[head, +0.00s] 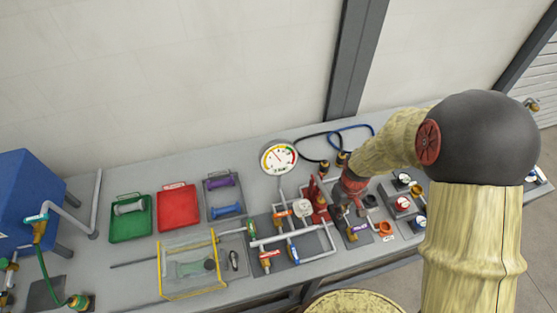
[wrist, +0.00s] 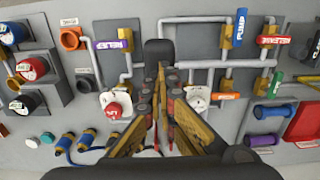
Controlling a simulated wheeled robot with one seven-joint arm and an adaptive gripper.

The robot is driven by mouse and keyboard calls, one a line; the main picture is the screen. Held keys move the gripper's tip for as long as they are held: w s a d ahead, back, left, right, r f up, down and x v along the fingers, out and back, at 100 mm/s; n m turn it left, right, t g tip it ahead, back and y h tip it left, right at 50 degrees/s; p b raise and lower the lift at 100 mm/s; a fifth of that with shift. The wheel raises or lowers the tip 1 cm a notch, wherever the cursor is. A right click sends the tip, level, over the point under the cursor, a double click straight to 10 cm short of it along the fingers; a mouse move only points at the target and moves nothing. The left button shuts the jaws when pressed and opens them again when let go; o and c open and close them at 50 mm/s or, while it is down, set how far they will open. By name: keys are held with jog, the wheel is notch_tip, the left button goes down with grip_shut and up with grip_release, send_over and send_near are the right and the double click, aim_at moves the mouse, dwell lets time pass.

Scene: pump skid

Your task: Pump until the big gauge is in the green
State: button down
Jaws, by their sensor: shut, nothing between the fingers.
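The big gauge (head: 279,157) stands at the back of the bench in the head view, with a white face and coloured bands. Its needle is too small to read surely. A red upright pump-like unit (head: 318,197) stands just right of the pipework. My gripper (head: 345,208) is low over the bench, right of that unit. In the wrist view my gripper (wrist: 160,78) is shut and empty. A dark block (wrist: 160,52) shows just beyond the fingertips; contact cannot be told. My fingers hide part of the skid there.
Pipework with a blue-tagged valve (wrist: 240,28) and a red-tagged valve (wrist: 272,40) lies close by. Hoses (head: 350,135) lie behind. Green (head: 116,240) and red (head: 178,228) trays and a clear yellow-edged box (head: 160,270) stand left.

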jog(key=shift+f+b, duration=2.3)
jog(key=shift+f, duration=1.1)
notch_tip(320, 180, up, 10)
jog(key=p, duration=0.6)
jog(key=shift+f+p, duration=0.2)
jog(key=shift+p, duration=0.15)
jog(key=shift+f, duration=0.1)
jog(key=shift+f+b, duration=3.55)
jog(key=shift+f, duration=1.15)
notch_tip(320, 180, up, 10)
jog(key=p, duration=0.6)
jog(key=shift+f+p, duration=0.15)
jog(key=shift+p, duration=0.15)
jog(key=shift+f, duration=0.15)
